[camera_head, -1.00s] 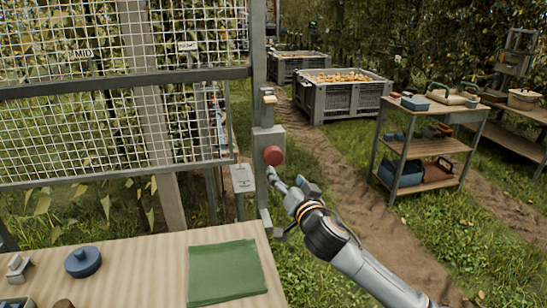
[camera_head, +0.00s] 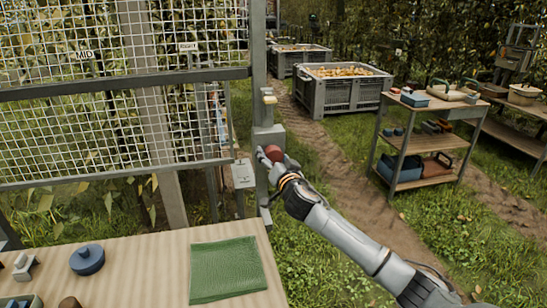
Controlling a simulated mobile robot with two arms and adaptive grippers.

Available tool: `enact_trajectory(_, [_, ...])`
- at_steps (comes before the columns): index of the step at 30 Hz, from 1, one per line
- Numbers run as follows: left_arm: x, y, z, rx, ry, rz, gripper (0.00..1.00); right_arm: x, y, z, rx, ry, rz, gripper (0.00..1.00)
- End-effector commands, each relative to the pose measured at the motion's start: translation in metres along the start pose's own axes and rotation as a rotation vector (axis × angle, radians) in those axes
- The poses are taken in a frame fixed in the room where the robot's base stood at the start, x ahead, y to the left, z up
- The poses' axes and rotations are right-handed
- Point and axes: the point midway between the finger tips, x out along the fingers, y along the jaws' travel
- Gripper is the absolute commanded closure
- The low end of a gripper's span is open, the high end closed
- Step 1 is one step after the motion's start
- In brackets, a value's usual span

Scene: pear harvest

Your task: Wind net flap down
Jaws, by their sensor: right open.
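The net flap (camera_head: 60,137) is a white wire-like mesh hanging in a grey frame at the left. Its lower edge hangs above the wooden table. My left gripper is not in view.
A wooden table (camera_head: 140,262) in front holds a green cloth (camera_head: 228,268) and a blue round object (camera_head: 87,260). A grey switch box (camera_head: 243,173) hangs left of the post. A shelf cart (camera_head: 408,145) and a crate of fruit (camera_head: 342,92) stand on the grass behind.

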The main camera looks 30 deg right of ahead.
Motion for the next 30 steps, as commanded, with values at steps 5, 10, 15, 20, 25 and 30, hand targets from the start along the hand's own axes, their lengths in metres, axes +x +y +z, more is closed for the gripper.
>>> enact_trajectory(5, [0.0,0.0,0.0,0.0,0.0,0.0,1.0,0.0,0.0,0.0,0.0,0.0,0.0,0.5])
enact_trajectory(10, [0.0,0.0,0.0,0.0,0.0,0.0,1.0,0.0,0.0,0.0,0.0,-0.001,0.0,0.78])
enact_trajectory(15, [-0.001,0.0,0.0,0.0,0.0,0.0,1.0,0.0,0.0,0.0,-0.007,-0.001,0.001,0.78])
enact_trajectory(20, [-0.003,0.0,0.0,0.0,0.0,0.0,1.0,0.0,0.0,0.0,-0.049,-0.004,0.002,0.78])
enact_trajectory(25, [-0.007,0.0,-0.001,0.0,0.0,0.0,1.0,-0.001,0.0,-0.001,-0.144,-0.011,0.006,0.78])
enact_trajectory(30, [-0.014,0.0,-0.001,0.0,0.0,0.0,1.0,0.0,0.0,-0.001,-0.287,-0.02,0.011,0.78])
